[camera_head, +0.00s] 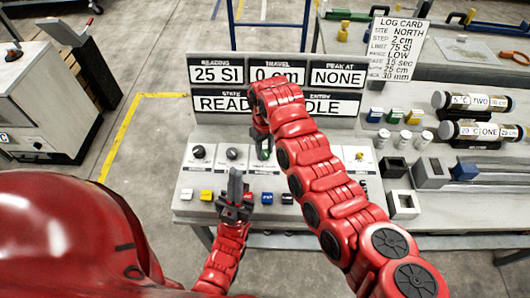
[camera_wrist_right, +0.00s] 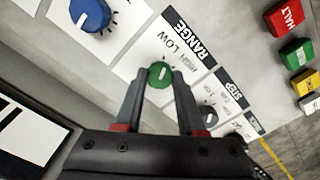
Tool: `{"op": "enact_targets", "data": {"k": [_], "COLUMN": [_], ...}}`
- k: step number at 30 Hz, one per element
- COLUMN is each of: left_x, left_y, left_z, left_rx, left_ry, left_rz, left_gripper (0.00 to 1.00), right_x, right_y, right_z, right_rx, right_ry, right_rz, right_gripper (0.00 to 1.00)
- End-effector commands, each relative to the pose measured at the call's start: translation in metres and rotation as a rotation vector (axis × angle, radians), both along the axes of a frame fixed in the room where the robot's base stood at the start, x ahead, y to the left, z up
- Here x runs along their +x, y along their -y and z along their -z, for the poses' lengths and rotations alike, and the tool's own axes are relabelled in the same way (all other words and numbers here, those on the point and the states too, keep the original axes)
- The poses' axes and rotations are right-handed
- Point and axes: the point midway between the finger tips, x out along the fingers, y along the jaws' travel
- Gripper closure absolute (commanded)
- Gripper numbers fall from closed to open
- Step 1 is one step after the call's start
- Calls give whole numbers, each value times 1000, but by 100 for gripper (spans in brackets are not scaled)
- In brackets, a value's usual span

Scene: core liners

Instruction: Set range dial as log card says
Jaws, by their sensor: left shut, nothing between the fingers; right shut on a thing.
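The log card (camera_head: 394,48) stands at the back right and reads Range LOW. The green range dial (camera_wrist_right: 158,75) sits on the panel beside a RANGE label with HIGH and LOW marks. Its white pointer line is visible, but I cannot tell for sure which mark it points to. My right gripper (camera_wrist_right: 158,82) is shut on the green dial; in the head view my right arm partly covers that place. My left gripper (camera_head: 235,185) is shut and empty, above the front of the panel, to the left of the dial.
The display board (camera_head: 283,72) behind the panel reads 25 SI, 0 cm, NONE. A blue knob (camera_wrist_right: 90,14) and a dark knob (camera_wrist_right: 209,115) flank the dial. Coloured buttons (camera_head: 206,195) line the panel front. Core tubes (camera_head: 480,103) and small blocks (camera_head: 404,204) lie to the right.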

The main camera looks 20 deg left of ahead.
Motion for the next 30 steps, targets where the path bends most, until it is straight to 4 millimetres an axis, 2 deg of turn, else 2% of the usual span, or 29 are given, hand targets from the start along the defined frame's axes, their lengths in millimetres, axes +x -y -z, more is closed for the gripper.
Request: {"op": "enact_targets", "data": {"k": [9, 23, 24, 28, 30], "left_x": [0, 0, 0, 0, 0], "left_y": [0, 0, 0, 0, 0], "left_z": [9, 9, 9, 9, 9], "left_rx": [0, 0, 0, 0, 0], "left_ry": [0, 0, 0, 0, 0], "left_rz": [0, 0, 0, 0, 0], "left_gripper": [100, 100, 100, 100, 100], "right_x": [-1, -1, -1, -1, -1], "right_y": [0, 0, 0, 0, 0], "right_z": [2, 1, 1, 1, 1], "right_rx": [-1, -1, -1, -1, -1], "right_ry": [-3, -3, -3, -3, -3], "right_rz": [-93, -105, -105, -105, -104], "right_gripper": [100, 100, 56, 33, 31]}}
